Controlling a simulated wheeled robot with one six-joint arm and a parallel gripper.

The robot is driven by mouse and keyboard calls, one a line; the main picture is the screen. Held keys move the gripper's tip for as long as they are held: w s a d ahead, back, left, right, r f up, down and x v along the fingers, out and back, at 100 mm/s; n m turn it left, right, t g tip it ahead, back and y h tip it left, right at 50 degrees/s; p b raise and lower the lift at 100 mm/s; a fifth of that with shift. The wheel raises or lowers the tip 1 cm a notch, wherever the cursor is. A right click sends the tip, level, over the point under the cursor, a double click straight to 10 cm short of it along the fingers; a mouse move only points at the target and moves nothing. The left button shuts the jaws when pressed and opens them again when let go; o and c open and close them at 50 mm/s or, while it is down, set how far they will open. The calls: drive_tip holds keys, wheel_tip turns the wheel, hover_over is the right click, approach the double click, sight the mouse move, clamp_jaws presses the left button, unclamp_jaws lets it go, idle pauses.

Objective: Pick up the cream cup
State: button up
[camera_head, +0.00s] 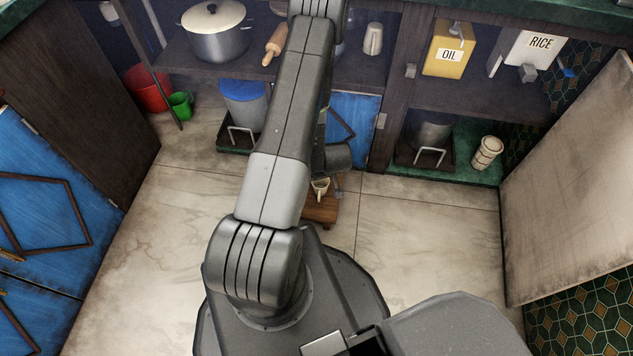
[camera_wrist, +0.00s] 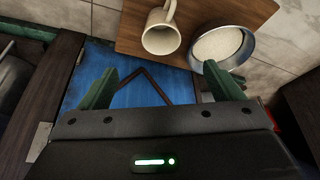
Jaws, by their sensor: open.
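The cream cup (camera_wrist: 158,38) shows at the top of the wrist view, on a wooden board (camera_wrist: 190,14), with its handle toward the top. In the head view the cup (camera_head: 319,189) is partly hidden behind my arm, on the small wooden board (camera_head: 322,213). My gripper (camera_wrist: 160,84) is open, its two green fingers apart with nothing between them. In the wrist view the cup lies beyond the fingertips, not touching them.
A metal bowl (camera_wrist: 250,43) of pale grains stands right beside the cup, near the right finger. A blue cabinet door (camera_head: 357,128) is behind the board. A pale ribbed cup (camera_head: 487,152) stands on the lower right shelf. Tiled floor is open right of the board.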

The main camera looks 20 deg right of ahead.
drive_tip(key=b, duration=0.2)
approach(321, 184)
drive_tip(key=f+b, duration=0.1)
drive_tip(key=a+f+b, duration=0.1)
drive_tip(key=f, duration=0.1)
drive_tip(key=shift+w+f, duration=0.1)
drive_tip(key=shift+w, duration=0.1)
drive_tip(key=shift+w+f, duration=0.2)
drive_tip(key=shift+f, duration=0.15)
drive_tip(key=shift+c, duration=0.5)
drive_tip(key=shift+r, duration=0.1)
drive_tip(key=c, duration=1.1)
